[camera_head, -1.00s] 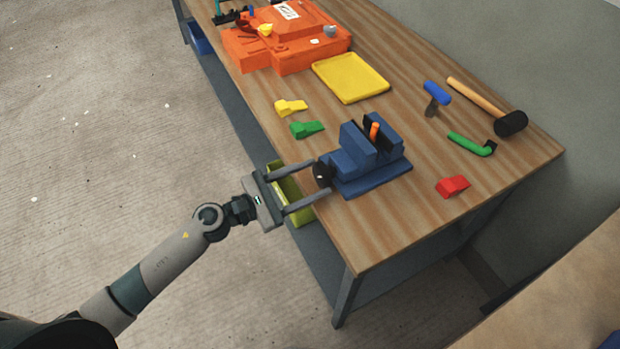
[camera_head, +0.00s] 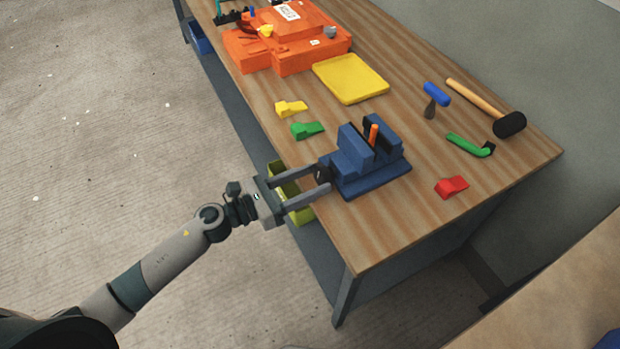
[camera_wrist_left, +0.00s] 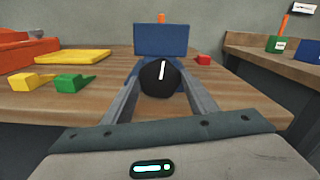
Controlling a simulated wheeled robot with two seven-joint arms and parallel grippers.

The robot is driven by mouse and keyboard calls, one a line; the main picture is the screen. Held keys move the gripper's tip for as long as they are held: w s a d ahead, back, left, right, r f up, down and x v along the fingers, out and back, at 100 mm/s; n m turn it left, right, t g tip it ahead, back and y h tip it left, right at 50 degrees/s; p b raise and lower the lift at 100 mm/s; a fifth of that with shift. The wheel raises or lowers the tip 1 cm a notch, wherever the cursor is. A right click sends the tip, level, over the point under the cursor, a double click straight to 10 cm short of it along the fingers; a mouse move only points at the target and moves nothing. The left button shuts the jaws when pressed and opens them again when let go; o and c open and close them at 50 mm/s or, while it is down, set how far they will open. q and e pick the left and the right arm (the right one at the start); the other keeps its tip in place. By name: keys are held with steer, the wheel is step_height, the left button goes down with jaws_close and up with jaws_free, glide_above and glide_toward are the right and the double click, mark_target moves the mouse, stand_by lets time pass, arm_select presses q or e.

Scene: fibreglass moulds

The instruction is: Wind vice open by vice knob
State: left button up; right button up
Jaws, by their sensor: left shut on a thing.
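The blue vice (camera_head: 362,160) stands near the front edge of the wooden bench, with an orange-handled thing (camera_head: 373,133) upright between its jaws. The black vice knob (camera_head: 324,174) is on the vice's left end, facing my left gripper (camera_head: 324,180). My left gripper is shut on the knob, one finger on each side. In the left wrist view the knob (camera_wrist_left: 162,78) shows between the fingers, with a white mark tilted slightly right of upright, and the vice (camera_wrist_left: 161,40) stands behind it. My right gripper is not in view.
Green (camera_head: 307,130) and yellow (camera_head: 291,108) wedges, a yellow tray (camera_head: 350,79) and an orange mould (camera_head: 285,38) lie farther back. A red wedge (camera_head: 451,187), a mallet (camera_head: 509,123), a blue-handled tool (camera_head: 436,94) and a green tool (camera_head: 467,145) lie right. A yellow-green bin (camera_head: 302,214) is below the edge.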

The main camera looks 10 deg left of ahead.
arm_select(q)
steer(key=shift+n, duration=0.7)
steer(key=o, duration=1.1)
steer(key=shift+c, duration=0.2)
